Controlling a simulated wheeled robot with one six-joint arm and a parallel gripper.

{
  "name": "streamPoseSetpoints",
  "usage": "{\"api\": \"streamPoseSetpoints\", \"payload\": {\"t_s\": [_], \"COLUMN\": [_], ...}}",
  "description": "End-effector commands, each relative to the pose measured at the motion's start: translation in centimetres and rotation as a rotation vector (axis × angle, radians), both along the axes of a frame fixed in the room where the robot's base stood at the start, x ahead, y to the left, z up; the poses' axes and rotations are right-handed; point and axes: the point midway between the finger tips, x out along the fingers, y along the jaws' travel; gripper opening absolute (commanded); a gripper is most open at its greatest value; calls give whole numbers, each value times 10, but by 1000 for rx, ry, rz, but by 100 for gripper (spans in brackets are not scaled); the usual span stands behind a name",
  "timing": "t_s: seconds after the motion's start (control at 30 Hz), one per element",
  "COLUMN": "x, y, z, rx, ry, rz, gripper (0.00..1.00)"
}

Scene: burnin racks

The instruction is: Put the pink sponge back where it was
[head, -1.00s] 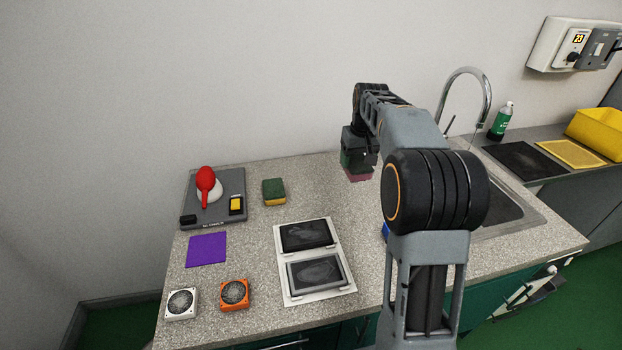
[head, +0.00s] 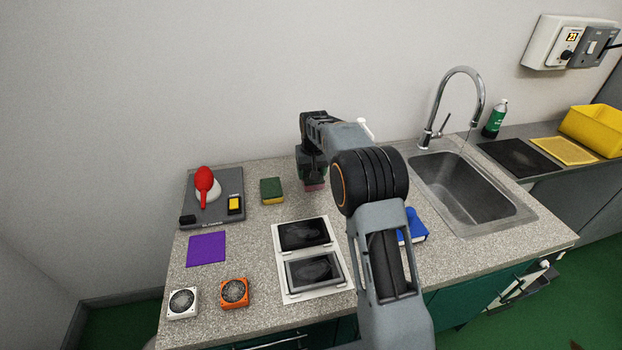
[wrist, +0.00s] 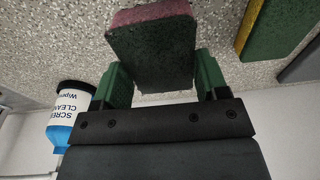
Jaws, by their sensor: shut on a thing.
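The pink sponge (wrist: 150,45) has a dark green scouring face and a pink body. My gripper (wrist: 160,68) is shut on it, with one green finger on each side. In the head view the pink sponge (head: 315,187) shows as a pink strip below my gripper (head: 312,176), at the back of the counter, right of a yellow-green sponge (head: 272,190). Most of it is hidden by the gripper there. I cannot tell whether it touches the counter.
A wipes tub (wrist: 68,112) stands beside the gripper in the wrist view. A grey tray (head: 232,184) with a red-bulbed blower is at left. Two framed dark screens (head: 305,235) lie in front. The sink (head: 462,185) is at right.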

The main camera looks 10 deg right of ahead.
Motion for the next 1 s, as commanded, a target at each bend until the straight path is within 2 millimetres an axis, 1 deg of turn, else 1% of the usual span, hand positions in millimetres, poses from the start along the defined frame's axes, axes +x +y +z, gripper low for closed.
{"api": "streamPoseSetpoints", "payload": {"t_s": [0.03, 0.2, 0.3, 0.43, 0.47, 0.7, 0.73, 1.0], "x": [2, 1, 1, 1, 1, 1, 1, 1], "y": [4, 2, 2, 2, 2, 2, 2, 2], "z": [-5, -29, -34, -35, -35, -34, -34, -31], "rx": [0, 0, 0, 0, 0, 0, 0, 0], "ry": [3, 3, 2, 2, 3, 2, 2, 0], "rz": [1, -1, -1, -1, -1, -1, -1, -1], "gripper": [41, 41, 41, 41, 68, 91, 93, 93]}}
